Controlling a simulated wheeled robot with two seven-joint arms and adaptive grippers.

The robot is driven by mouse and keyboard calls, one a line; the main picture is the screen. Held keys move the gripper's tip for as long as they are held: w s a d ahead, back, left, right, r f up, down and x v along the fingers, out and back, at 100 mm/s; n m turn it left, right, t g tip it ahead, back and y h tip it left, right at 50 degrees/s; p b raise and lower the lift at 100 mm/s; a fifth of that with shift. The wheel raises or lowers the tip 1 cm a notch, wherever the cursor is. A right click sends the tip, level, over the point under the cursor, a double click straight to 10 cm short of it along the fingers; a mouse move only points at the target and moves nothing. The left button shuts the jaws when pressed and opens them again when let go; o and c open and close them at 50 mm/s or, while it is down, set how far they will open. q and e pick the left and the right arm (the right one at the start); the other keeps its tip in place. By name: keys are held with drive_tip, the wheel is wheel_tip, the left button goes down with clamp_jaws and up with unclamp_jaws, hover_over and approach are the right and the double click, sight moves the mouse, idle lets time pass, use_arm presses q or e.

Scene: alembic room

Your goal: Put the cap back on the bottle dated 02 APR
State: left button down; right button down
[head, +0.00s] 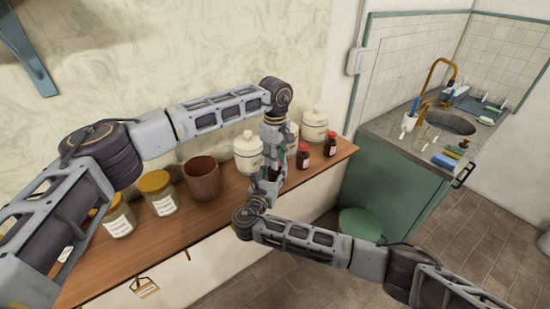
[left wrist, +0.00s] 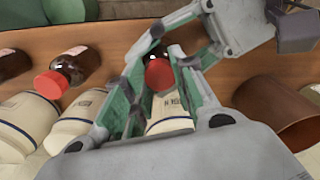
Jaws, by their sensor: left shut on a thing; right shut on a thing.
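A red cap (left wrist: 158,75) shows between the fingers of my left gripper (left wrist: 155,90), which is shut on it. The dark brown bottle (left wrist: 154,53) shows just beyond the cap; I cannot tell whether the cap is seated or only close to the neck. My right gripper (head: 262,188) comes from below right, shut on the bottle; its body also shows in the left wrist view (left wrist: 232,22). In the head view my left gripper (head: 270,165) points down there and the two hide most of the bottle. No date is legible.
Two red-capped brown bottles (head: 303,158) (head: 330,145) stand right on the wooden shelf (head: 205,222). White lidded jars (head: 248,147), a brown pot (head: 202,180) and yellow-lidded jars (head: 157,192) stand along it. A sink counter (head: 400,135) and green stool (head: 360,225) are at right.

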use_arm(q)
drive_tip(key=shift+m, duration=1)
drive_tip(key=c, duration=1.2)
unclamp_jaws()
drive_tip(key=shift+o, duration=0.2)
drive_tip(key=shift+r, duration=0.1)
drive_tip(key=shift+r, duration=2.15)
drive_tip(key=shift+r, duration=0.1)
drive_tip(key=shift+c, duration=0.2)
